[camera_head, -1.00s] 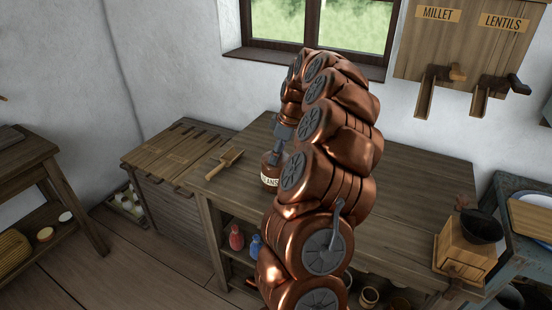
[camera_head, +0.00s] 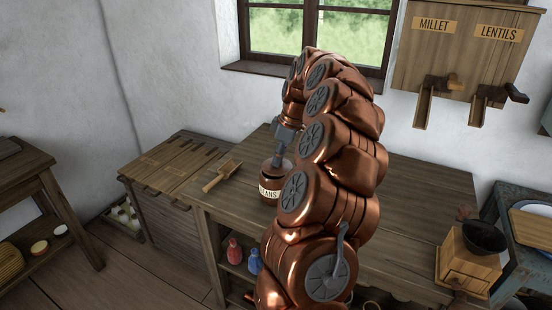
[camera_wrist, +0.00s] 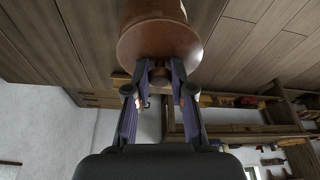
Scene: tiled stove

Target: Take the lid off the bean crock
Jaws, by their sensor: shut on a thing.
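The brown bean crock (camera_head: 268,191), with a pale label partly hidden by my arm, stands upright near the left end of the wooden worktable (camera_head: 235,203). My gripper (camera_head: 279,161) is above its mouth, pointing down. In the wrist view my gripper (camera_wrist: 161,77) is shut on the small top part of the round brown lid (camera_wrist: 158,38), whose disc fills the top middle. Part of the crock (camera_wrist: 150,9) seems to show beyond the lid. My arm and the small scale hide how wide any gap between lid and rim is.
A wooden scoop (camera_head: 222,174) lies left of the crock. A grinder with a dark bowl (camera_head: 468,255) stands at the table's right end. The tabletop right of my arm is largely clear.

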